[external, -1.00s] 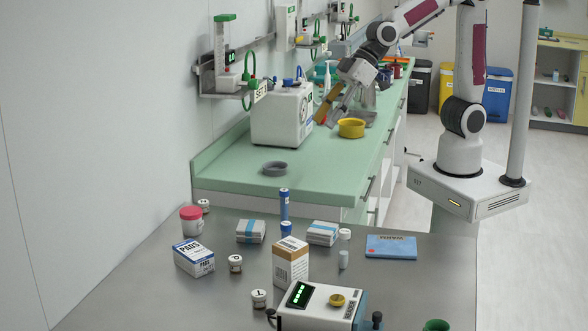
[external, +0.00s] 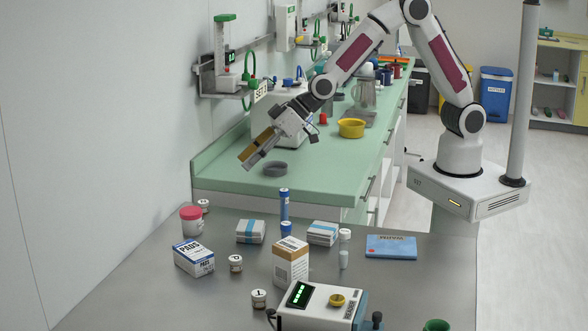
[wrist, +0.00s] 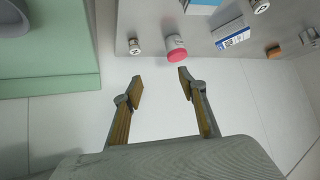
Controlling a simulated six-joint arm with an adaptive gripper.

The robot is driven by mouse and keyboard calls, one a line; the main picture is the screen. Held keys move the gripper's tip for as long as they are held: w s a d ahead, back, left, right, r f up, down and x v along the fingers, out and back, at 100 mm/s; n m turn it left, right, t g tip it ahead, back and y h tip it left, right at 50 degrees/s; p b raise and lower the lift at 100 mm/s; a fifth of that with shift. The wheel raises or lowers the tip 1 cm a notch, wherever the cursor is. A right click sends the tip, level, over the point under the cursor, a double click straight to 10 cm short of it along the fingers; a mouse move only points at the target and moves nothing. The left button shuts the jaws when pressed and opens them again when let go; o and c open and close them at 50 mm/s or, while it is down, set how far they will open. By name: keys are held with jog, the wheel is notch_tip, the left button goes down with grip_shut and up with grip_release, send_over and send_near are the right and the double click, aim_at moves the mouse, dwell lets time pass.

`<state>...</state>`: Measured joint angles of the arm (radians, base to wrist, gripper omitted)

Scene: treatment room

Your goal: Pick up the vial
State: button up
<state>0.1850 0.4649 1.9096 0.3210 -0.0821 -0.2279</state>
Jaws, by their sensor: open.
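A small clear vial (external: 344,259) with a white cap (external: 344,234) appears upright on the grey table, right of an orange-and-white box. Small white-capped labelled jars (external: 236,263) (external: 259,298) (external: 203,206) also stand on this table; I cannot tell whether one of them is meant as the vial. My gripper (external: 247,160) is open and empty above the green counter, well away from the clear vial. In the wrist view its fingers (wrist: 160,78) are spread, with floor beyond them. The clear vial is not identifiable there; one small jar (wrist: 134,46) shows beside the red-lidded tub.
The grey table (external: 130,290) holds a red-lidded tub (external: 191,220), a PADS box (external: 194,257), an orange-and-white box (external: 291,262), blue-capped tubes (external: 285,205), a blue pack (external: 391,247) and a device (external: 316,309). A grey dish (external: 275,168) sits on the green counter (external: 315,187).

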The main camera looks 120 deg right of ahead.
jog(key=m+h, duration=0.1)
jog(key=h, duration=0.1)
send_near(205, 201)
jog(key=x, duration=0.3)
jog(key=shift+s+d, duration=0.2)
jog(key=shift+f, duration=0.15)
jog(key=shift+x, duration=1.2)
jog(key=shift+w, duration=0.15)
jog(key=shift+a+x, duration=0.15)
jog(key=shift+x, duration=1.1)
jog(key=shift+a+x, duration=0.1)
jog(key=shift+x, duration=1.15)
jog(key=shift+w, duration=0.15)
jog(key=c, duration=1)
